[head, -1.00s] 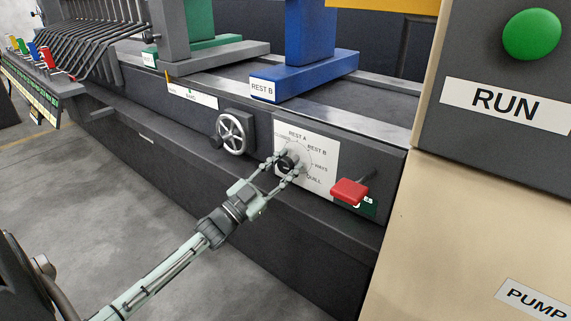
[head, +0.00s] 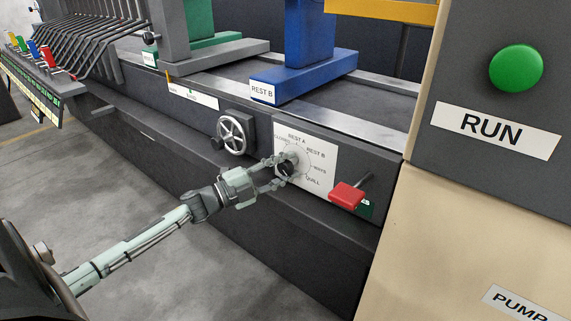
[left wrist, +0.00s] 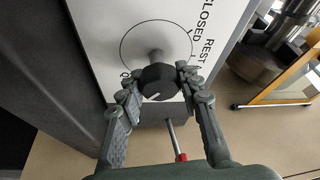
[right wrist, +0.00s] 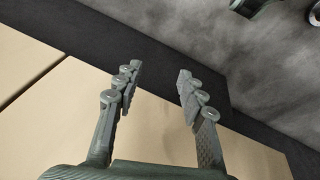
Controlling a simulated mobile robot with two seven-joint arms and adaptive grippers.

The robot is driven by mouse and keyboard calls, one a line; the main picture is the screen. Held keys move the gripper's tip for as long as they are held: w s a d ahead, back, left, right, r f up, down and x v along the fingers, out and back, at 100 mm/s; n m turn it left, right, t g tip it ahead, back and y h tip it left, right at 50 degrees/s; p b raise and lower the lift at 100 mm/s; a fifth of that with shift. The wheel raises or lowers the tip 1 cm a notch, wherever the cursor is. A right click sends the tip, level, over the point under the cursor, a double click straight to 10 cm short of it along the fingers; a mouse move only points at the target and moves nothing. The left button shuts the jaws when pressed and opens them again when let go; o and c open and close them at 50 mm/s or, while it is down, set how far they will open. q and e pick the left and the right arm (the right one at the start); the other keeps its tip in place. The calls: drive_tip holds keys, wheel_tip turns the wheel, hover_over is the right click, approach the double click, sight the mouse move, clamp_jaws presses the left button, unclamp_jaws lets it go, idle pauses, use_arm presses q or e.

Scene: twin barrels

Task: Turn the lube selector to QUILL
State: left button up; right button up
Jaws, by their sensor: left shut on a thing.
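The lube selector is a dark round knob (head: 287,168) on a white label plate (head: 323,181) marked CLOSED, REST A, REST B, WAYS and QUILL. My left gripper (head: 280,170) reaches it from the left, its fingers on either side of the knob. In the left wrist view the fingertips are closed on the knob (left wrist: 157,84), whose face carries a short white mark; which label the mark points to I cannot tell. My right gripper (right wrist: 156,85) is open and empty in the right wrist view.
A red lever handle (head: 346,195) sticks out just right of the plate. A handwheel (head: 232,135) is left of it. The beige cabinet with the green RUN button (head: 516,68) stands at the right. The blue REST B block (head: 305,75) is above. Floor at lower left is clear.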

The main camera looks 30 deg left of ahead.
use_arm(q)
drive_tip(key=shift+m, duration=0.7)
use_arm(e)
drive_tip(key=shift+f, duration=0.7)
use_arm(q)
drive_tip(key=o, duration=1.2)
drive_tip(key=shift+c, duration=0.2)
drive_tip(key=r+v, duration=0.1)
drive_tip(key=v, duration=1.1)
drive_tip(key=shift+f, duration=0.35)
drive_tip(key=shift+a, duration=0.1)
